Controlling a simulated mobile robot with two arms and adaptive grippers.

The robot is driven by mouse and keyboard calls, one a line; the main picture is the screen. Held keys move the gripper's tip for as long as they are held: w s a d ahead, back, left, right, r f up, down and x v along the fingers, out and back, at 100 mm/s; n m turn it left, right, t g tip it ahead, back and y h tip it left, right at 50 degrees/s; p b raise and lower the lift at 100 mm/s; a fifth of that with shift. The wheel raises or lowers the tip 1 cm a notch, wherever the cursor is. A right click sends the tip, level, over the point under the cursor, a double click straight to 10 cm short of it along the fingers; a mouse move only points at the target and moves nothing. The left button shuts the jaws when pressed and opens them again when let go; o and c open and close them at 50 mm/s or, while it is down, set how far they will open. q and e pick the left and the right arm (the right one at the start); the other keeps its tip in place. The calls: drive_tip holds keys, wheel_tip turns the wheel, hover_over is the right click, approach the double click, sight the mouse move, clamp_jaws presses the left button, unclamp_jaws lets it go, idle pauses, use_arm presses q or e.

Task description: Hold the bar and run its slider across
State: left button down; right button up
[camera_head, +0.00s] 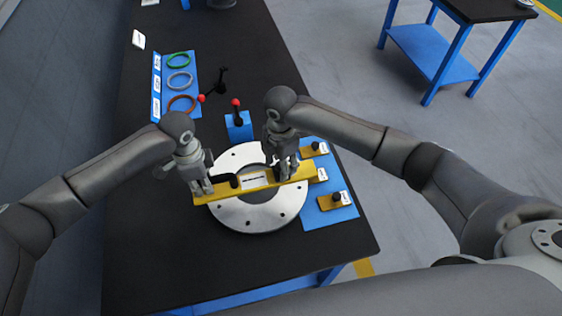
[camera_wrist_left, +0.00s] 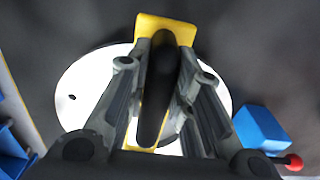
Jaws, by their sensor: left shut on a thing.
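The yellow bar (camera_head: 210,195) lies across the pale flanged ring (camera_head: 240,215), tilted up to the right in the head view. Its left end also shows in the left wrist view (camera_wrist_left: 163,24). A black handle (camera_wrist_left: 160,95) runs along that end. My left gripper (camera_head: 203,187) is shut on the handle, with a finger on each side of it in the left wrist view (camera_wrist_left: 160,92). A small black knob (camera_head: 234,181) stands on the bar right of it. My right gripper (camera_head: 284,174) is at the bar's right part; its fingers hide what is between them. I cannot tell which part is the slider.
A blue mat (camera_head: 318,217) with yellow blocks and black knobs (camera_head: 337,197) lies right of the ring. A blue block with a red-tipped lever (camera_head: 237,118) stands behind. Colored rings lie on a blue board (camera_head: 194,79). The table's front left is clear.

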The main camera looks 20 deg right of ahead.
drive_tip(key=shift+c, duration=0.5)
clamp_jaws()
drive_tip(key=d, duration=0.7)
use_arm(q)
drive_tip(key=shift+a, duration=0.1)
use_arm(e)
drive_tip(key=shift+o, duration=0.5)
unclamp_jaws()
drive_tip(key=shift+a, duration=0.1)
wheel_tip(320, 180, up, 12)
